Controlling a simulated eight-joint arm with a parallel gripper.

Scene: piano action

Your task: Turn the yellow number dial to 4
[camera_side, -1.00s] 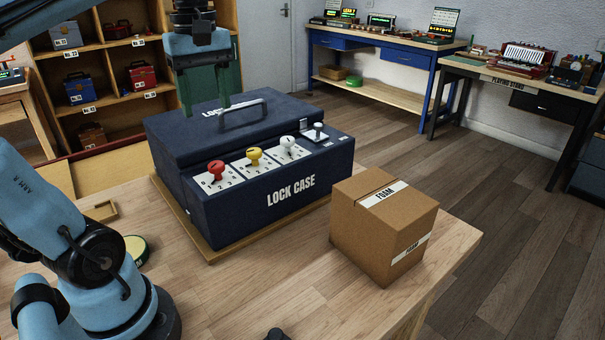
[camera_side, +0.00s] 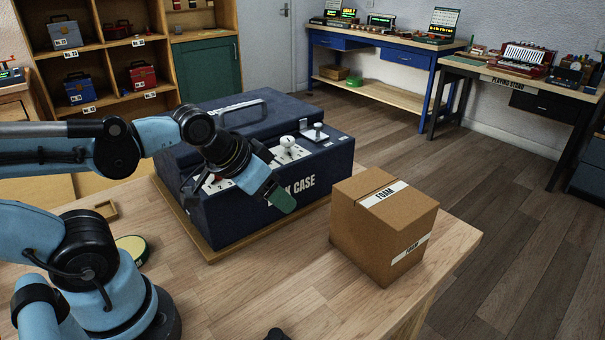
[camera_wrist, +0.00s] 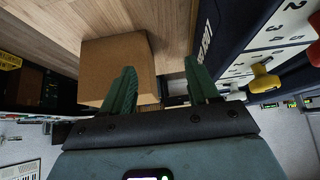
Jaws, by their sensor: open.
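The dark blue lock case (camera_side: 240,221) stands on the table with its dials along the sloped front panel. The yellow number dial (camera_wrist: 262,82) shows at the right of the wrist view; in the side view my arm hides it. The number it points at cannot be read. The red dial (camera_wrist: 314,52) sits beside it at the wrist view's right edge. The white dial (camera_side: 287,143) shows in the side view. My gripper (camera_side: 282,200) is tilted down in front of the case's front face. Its green fingers (camera_wrist: 160,70) are apart and empty, away from the yellow dial.
A cardboard foam box (camera_side: 385,225) stands right of the case, close to my gripper. It also shows beyond my fingers in the wrist view (camera_wrist: 115,65). The case lid has a handle (camera_side: 240,112). The table front (camera_side: 260,285) is clear.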

